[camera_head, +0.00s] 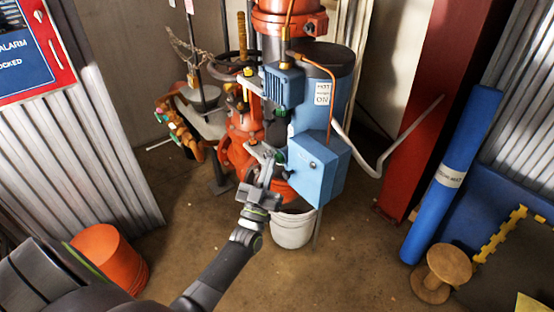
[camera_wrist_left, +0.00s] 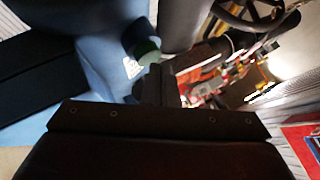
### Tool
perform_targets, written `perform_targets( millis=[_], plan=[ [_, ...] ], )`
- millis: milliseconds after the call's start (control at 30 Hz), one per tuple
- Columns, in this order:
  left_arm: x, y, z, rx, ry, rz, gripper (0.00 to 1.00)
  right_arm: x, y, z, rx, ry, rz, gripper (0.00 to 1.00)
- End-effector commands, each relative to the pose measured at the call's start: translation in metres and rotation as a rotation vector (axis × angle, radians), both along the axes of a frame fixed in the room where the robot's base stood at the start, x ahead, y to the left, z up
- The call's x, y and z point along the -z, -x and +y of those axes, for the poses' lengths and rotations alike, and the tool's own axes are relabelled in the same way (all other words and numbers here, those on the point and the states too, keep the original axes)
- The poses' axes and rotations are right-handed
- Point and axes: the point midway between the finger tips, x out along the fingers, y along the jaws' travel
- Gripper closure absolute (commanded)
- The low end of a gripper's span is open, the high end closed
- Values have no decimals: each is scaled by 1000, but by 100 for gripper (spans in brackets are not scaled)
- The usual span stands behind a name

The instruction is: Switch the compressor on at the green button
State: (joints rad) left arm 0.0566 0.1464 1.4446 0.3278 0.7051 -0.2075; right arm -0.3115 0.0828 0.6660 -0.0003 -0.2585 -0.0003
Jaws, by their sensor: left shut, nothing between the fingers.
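The compressor's blue control box (camera_head: 320,178) hangs on the blue machine in the middle of the head view. A small green button (camera_head: 280,156) sits on the box's left side. In the left wrist view, the green button (camera_wrist_left: 147,52) is on a blue face, just beyond my fingertips. My left gripper (camera_head: 266,166) is shut and empty, with its tips close beside the button. I cannot tell whether they touch it. The left wrist view shows the shut fingers (camera_wrist_left: 156,82) from behind. My right gripper is not in view.
Orange pipework (camera_head: 240,140) with valves stands left of the box. A white bucket (camera_head: 292,228) is below it. An orange bucket (camera_head: 108,256) stands at the left, a wooden spool (camera_head: 440,272) and blue roll (camera_head: 440,185) at the right. The front middle floor is clear.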

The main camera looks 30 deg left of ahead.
Motion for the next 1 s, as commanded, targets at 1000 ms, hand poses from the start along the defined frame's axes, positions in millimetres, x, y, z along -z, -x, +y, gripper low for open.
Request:
perform_targets(
  millis=[1000],
  plan=[
    [0,-9,-4,0,0,1,100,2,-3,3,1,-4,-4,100]
  ],
)
